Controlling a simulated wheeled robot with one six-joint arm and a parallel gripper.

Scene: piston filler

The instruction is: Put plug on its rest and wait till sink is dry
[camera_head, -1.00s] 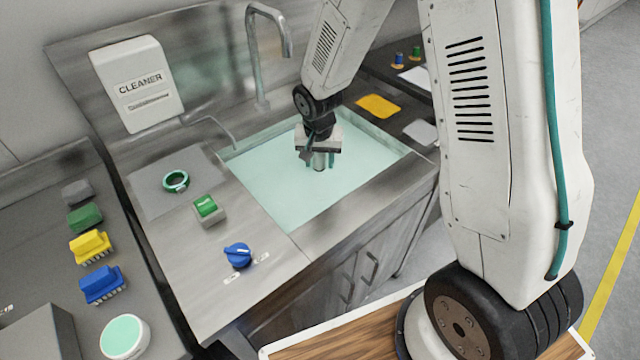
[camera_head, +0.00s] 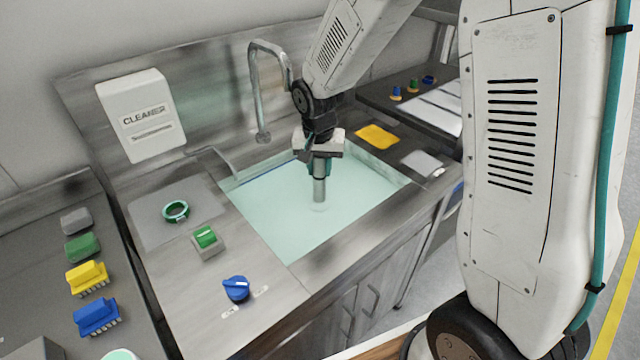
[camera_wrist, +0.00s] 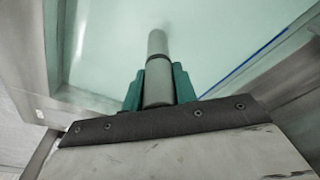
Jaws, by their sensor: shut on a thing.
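The plug is a tall grey cylinder (camera_head: 319,188), held upright over the sink (camera_head: 365,212). My gripper (camera_head: 319,168) is shut on its upper part with teal fingers. Its lower end meets the pale green water (camera_head: 265,205) at a faint light ring, and what lies below is hidden. In the wrist view the plug (camera_wrist: 157,50) runs out from between the fingers (camera_wrist: 158,88). Water covers the sink floor. A green ring (camera_head: 176,211) lies on a grey plate left of the sink; I cannot tell if it is the rest.
A tap (camera_head: 262,90) arches behind the sink near my arm. A green switch (camera_head: 206,238) and a blue knob (camera_head: 236,288) sit on the left counter. A yellow cloth (camera_head: 376,137) and a grey pad (camera_head: 422,163) lie to the right. Brushes (camera_head: 88,277) stand far left.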

